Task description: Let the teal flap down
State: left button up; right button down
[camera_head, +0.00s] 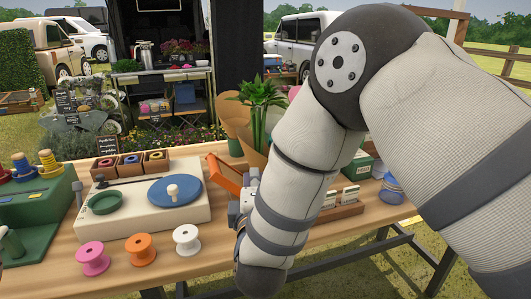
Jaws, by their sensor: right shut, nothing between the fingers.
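I cannot make out a teal flap in the head view; part of the table is hidden behind my right arm. An orange tilted panel (222,174) stands just behind my right gripper (243,195). The gripper is at the right end of the cream turntable box, partly hidden by my own forearm. Its fingers look shut, with nothing seen between them. I cannot tell whether it touches the orange panel.
The cream box (150,222) carries a blue disc (174,191) and a green dish (105,202). Pink (93,258), orange (141,249) and white (187,239) spools stand along the front. A green spool stand (40,215) is left. A card tray (345,209) is right.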

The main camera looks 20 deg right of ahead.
pick_arm(q)
jog(key=shift+s+f+g+b, duration=0.3)
jog(key=shift+s+f+b, duration=0.25)
jog(key=shift+s+f, duration=0.3)
pick_arm(e)
jog(key=w+d, duration=0.6)
jog(key=w, duration=0.3)
jog(key=shift+w, duration=0.3)
pick_arm(q)
jog(key=shift+s, duration=0.15)
pick_arm(e)
jog(key=shift+d+f, duration=0.1)
jog(key=shift+f, duration=0.05)
